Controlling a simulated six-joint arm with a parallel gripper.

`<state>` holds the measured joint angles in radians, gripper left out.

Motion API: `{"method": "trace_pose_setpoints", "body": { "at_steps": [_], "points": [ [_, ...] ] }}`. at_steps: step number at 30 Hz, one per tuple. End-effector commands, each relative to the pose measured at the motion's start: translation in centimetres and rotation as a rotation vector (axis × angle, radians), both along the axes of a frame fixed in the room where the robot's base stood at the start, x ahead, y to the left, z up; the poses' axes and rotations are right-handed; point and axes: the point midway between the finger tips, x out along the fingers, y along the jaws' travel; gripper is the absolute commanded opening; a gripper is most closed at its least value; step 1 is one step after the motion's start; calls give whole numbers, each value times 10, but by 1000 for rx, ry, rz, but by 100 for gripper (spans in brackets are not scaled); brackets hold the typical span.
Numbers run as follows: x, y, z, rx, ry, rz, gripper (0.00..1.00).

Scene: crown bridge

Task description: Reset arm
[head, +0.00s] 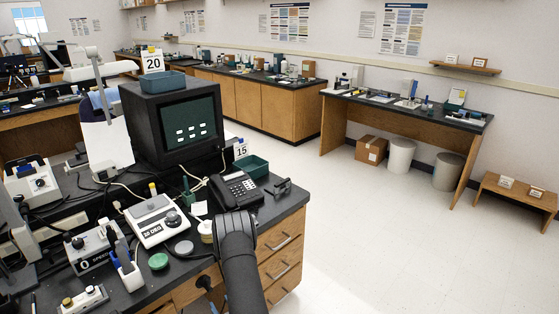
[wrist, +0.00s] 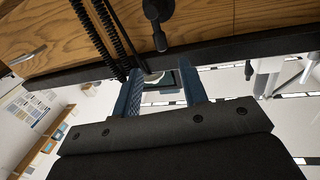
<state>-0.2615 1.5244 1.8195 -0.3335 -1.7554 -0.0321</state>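My gripper (wrist: 161,74) shows in the wrist view, with two blue ridged fingers set well apart. It is open, and nothing is seen held between the fingers. A dark flat thing with a pale patch (wrist: 160,84) shows in the gap beyond them; I cannot tell what it is. In the head view my dark arm rises from the bottom edge in front of the bench's drawers. The gripper's fingers cannot be made out there.
The black bench top (head: 292,196) is crowded: a monitor (head: 145,125), a telephone (head: 238,188), a white scale-like device (head: 160,222) and a green lid (head: 158,261). In the wrist view, black coiled cords (wrist: 98,38) hang near the fingers. Open floor (head: 390,235) lies to the right.

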Motion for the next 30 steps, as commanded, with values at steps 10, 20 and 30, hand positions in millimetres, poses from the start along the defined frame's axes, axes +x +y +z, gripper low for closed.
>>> {"method": "trace_pose_setpoints", "body": {
  "at_steps": [10, 20, 30],
  "points": [
    [-35, -22, 2, 1, -7, 5, 40],
    [22, 15, 1, 1, -5, 3, 40],
    [79, 53, 0, 2, -3, 2, 40]
  ]
}}
